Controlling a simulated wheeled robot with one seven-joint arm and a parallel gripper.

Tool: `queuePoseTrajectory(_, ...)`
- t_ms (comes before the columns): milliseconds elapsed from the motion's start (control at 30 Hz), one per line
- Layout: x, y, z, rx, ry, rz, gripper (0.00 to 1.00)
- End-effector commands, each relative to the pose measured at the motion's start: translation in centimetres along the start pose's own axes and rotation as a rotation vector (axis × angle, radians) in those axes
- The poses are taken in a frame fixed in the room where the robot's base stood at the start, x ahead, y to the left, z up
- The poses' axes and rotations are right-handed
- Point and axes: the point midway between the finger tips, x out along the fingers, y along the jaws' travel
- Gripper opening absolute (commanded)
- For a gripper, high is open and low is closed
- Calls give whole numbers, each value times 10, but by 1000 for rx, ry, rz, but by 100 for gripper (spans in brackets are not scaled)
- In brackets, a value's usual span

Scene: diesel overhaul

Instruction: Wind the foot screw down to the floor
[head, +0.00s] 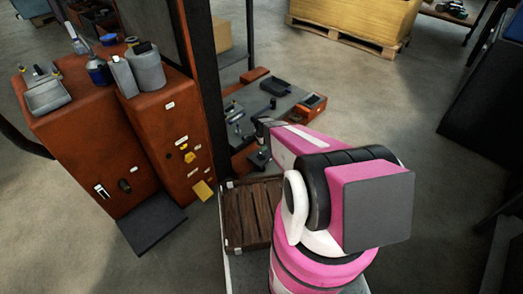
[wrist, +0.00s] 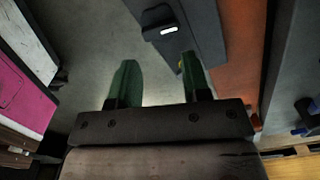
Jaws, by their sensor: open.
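My gripper (wrist: 158,68) shows in the wrist view with its two green fingers spread well apart. It is open, and nothing is held between the fingers. Grey floor (wrist: 88,45) shows beyond the left finger and between the fingers. A dark grey panel (wrist: 203,35) with a black, white-marked fitting (wrist: 163,28) lies beyond the right finger. A small yellowish part shows at that fingertip, too small to name. I cannot make out the foot screw for sure in either view. In the head view my pink and white arm hides much of the area near the gripper.
An orange cabinet (head: 160,135) with bottles and a metal tray (head: 47,97) on top stands at left. A dark post (head: 207,80) rises beside it. A grey work surface (head: 262,100) with small tools is behind my arm. A brown slatted box (head: 250,212) sits nearer.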

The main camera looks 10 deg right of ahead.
Motion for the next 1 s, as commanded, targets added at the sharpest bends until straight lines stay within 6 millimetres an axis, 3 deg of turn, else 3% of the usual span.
queuePoseTrajectory(1000,13,0,0,-1130,0,0,44)
